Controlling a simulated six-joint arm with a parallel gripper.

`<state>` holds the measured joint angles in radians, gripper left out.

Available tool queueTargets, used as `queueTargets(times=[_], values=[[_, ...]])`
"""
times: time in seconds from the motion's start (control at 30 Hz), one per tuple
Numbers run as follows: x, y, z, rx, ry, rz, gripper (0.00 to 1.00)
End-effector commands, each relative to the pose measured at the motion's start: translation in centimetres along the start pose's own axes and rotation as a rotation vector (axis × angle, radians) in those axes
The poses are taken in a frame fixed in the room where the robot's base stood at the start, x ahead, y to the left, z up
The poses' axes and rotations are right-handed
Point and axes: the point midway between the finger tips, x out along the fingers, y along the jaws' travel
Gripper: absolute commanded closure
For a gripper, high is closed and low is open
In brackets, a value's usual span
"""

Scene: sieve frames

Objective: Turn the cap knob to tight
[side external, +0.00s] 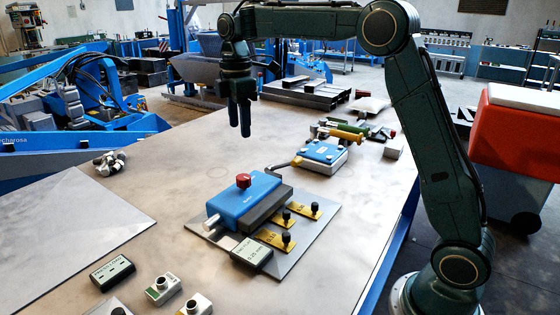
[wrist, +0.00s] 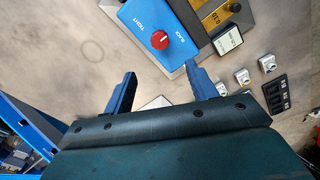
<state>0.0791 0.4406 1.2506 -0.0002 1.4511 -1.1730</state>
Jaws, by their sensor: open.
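The red cap knob (side external: 243,181) sits on top of a blue block (side external: 228,206). In the wrist view the knob (wrist: 160,40) has a small pale mark on it, and white lettering including "TIGHT" stands beside it on the blue face (wrist: 133,14). My gripper (side external: 244,133) hangs pointing down, well above the table and apart from the knob. In the wrist view its two fingers (wrist: 158,88) are spread with nothing between them, and the knob lies beyond their tips. The mark's exact direction is too small to tell.
The blue block stands on a grey plate (side external: 300,250) with brass tags with black knobs (side external: 310,210) and a dark labelled block (side external: 251,252). Another blue box (side external: 320,156) and tools lie behind. Small white blocks (side external: 163,289) are in front.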

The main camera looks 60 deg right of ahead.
Motion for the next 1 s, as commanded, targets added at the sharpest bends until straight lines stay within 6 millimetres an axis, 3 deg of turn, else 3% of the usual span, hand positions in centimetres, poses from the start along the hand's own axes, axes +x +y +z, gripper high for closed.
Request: queueTargets(times=[0.47, 1.0], values=[[1.5, 0.0, 0.0, 0.000, 0.000, -0.001, 0.43], [9.2, -0.1, 0.0, 0.001, -0.001, -0.003, 0.43]])
